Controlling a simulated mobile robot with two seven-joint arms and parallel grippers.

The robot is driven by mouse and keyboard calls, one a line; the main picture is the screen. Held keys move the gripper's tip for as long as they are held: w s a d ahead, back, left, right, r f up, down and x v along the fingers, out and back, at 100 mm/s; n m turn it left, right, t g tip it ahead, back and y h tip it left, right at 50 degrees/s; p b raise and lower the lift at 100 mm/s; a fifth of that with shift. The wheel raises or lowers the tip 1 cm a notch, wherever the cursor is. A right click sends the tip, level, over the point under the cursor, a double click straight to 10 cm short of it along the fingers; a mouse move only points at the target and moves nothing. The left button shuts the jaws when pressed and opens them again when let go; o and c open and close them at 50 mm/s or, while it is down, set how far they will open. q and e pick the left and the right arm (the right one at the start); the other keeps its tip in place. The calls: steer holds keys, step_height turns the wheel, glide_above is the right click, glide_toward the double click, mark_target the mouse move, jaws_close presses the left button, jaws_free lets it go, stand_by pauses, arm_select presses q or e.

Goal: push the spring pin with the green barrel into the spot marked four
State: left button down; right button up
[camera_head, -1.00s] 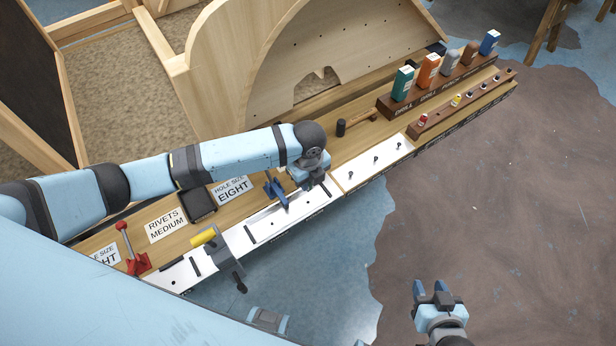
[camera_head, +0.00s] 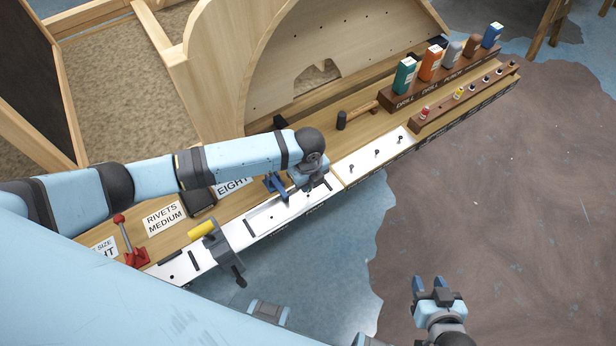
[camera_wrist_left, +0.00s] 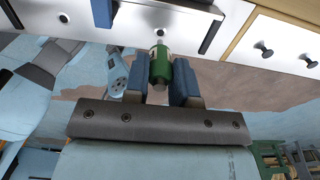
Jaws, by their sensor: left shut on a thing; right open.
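The spring pin with the green barrel (camera_wrist_left: 160,66) is between the blue fingers of my left gripper (camera_wrist_left: 159,72), which is shut on it. In the left wrist view the barrel's far end is close to a dark hole (camera_wrist_left: 160,32) in the white panel (camera_wrist_left: 232,14); I cannot tell whether the pin touches it. No mark four is readable in either view. My right gripper (camera_head: 432,284) is open and empty above the floor, away from the bench.
A yellow-handled tool (camera_head: 202,230) and a red-knobbed lever (camera_head: 120,220) are farther left. A white board with pegs (camera_head: 376,154), a hammer (camera_head: 355,115) and a brown rack (camera_head: 465,98) lie to the right.

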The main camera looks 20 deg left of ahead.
arm_select(q)
steer(key=shift+f, duration=0.35)
steer(key=shift+r, duration=0.1)
stand_by(0.4)
steer(key=shift+p, duration=0.4)
stand_by(0.4)
steer(key=shift+p, duration=0.3)
steer(key=shift+p, duration=0.35)
stand_by(0.5)
steer(key=shift+f, duration=0.35)
steer(key=shift+f+b, duration=0.8)
steer(key=shift+f, duration=0.7)
steer(key=c, duration=0.9)
jaws_free()
